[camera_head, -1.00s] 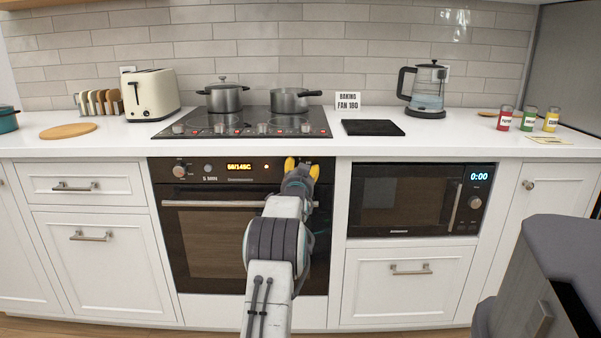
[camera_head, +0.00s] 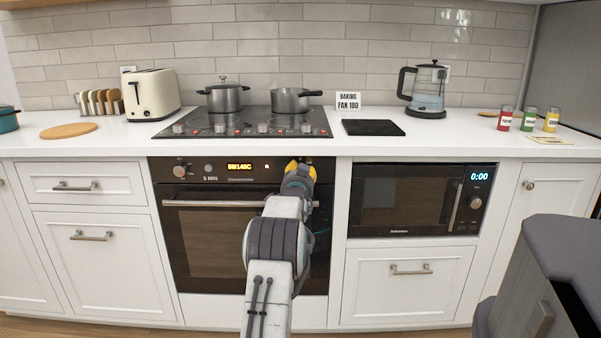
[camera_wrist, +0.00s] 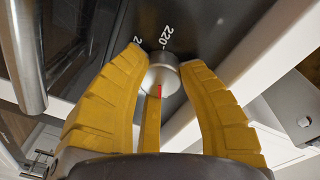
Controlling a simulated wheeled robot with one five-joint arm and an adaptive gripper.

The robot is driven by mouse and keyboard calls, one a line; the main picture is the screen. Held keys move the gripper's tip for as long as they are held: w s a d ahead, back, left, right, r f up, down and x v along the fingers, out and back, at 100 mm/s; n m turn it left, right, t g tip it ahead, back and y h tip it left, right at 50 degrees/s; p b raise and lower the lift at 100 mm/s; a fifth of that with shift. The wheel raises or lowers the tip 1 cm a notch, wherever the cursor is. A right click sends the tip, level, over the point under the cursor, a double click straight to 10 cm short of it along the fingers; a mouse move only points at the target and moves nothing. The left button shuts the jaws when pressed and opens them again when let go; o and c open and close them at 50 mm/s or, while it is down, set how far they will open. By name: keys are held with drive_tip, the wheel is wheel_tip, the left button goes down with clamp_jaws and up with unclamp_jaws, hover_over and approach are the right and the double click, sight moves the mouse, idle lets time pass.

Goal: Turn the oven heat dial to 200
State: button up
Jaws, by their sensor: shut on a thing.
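The oven (camera_head: 210,237) is built in below the hob, with a black control panel across its top. My gripper (camera_head: 299,166) is at the right end of that panel and hides the heat dial there. In the wrist view, the round metal heat dial (camera_wrist: 164,72) sits between the yellow fingers of my gripper (camera_wrist: 165,70), which are shut on it. A red mark shows on the dial's near side. "220" is printed beside the dial, and another number is partly hidden by the left finger. The oven display (camera_head: 240,167) is lit, but its small text is not clear.
The oven door handle (camera_head: 215,203) runs just below the panel and shows close by in the wrist view (camera_wrist: 22,55). A microwave (camera_head: 415,200) is to the right. Another oven knob (camera_head: 180,171) is at the panel's left.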

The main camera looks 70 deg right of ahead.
drive_tip(key=shift+s+r, duration=0.15)
drive_tip(key=shift+r, duration=0.2)
drive_tip(key=m+b, duration=0.1)
drive_tip(key=m, duration=0.2)
drive_tip(key=shift+m+b, duration=0.3)
drive_tip(key=shift+b, duration=0.1)
drive_tip(key=shift+d+m+b, duration=0.1)
drive_tip(key=shift+m+b, duration=0.6)
drive_tip(key=shift+m, duration=0.4)
drive_tip(key=shift+s+r, duration=0.1)
drive_tip(key=o, duration=1.2)
